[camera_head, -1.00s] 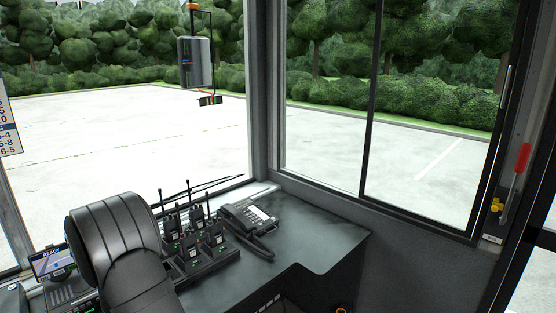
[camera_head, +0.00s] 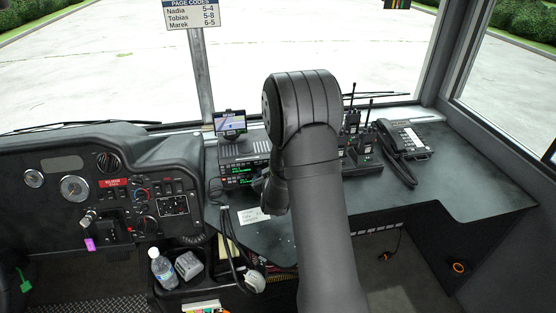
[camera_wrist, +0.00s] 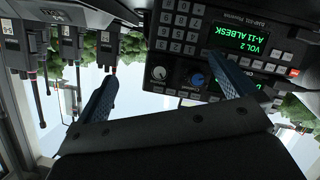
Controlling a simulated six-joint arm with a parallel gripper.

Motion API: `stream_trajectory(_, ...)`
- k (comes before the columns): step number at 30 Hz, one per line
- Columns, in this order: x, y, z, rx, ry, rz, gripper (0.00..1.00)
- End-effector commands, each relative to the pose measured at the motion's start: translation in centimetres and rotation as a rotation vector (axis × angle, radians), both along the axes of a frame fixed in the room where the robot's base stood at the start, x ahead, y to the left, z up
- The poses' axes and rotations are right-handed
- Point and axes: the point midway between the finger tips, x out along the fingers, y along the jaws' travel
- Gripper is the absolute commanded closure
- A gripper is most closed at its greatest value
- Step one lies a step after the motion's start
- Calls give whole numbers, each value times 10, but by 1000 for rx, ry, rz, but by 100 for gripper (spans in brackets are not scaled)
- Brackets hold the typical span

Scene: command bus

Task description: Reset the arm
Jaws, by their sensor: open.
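My arm rises from the bottom centre of the head view and bends over the desk. Its wrist end points down beside the radio unit (camera_head: 243,172) with green displays. My gripper is mostly hidden there. In the wrist view my gripper (camera_wrist: 166,78) shows two dark blue fingers spread well apart, with nothing held between them. The picture there is upside down. The radio unit, with its keypad, knobs and green text, lies ahead of the right finger; I cannot tell if they touch.
Handheld radios (camera_head: 360,140) stand in a charger right of my arm, beside a desk phone (camera_head: 408,138). A small screen (camera_head: 229,122) sits above the radio unit. A bottle (camera_head: 162,268) stands in a low tray. The dashboard (camera_head: 70,160) is at left. The right desk top is clear.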

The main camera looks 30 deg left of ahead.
Motion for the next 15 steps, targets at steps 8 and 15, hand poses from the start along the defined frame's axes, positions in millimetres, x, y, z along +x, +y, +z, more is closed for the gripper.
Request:
stream_trajectory(8, -1, 1, -1, -72, -71, 0, 0)
stream_trajectory(15, -2, 2, -2, -183, -183, 0, 0)
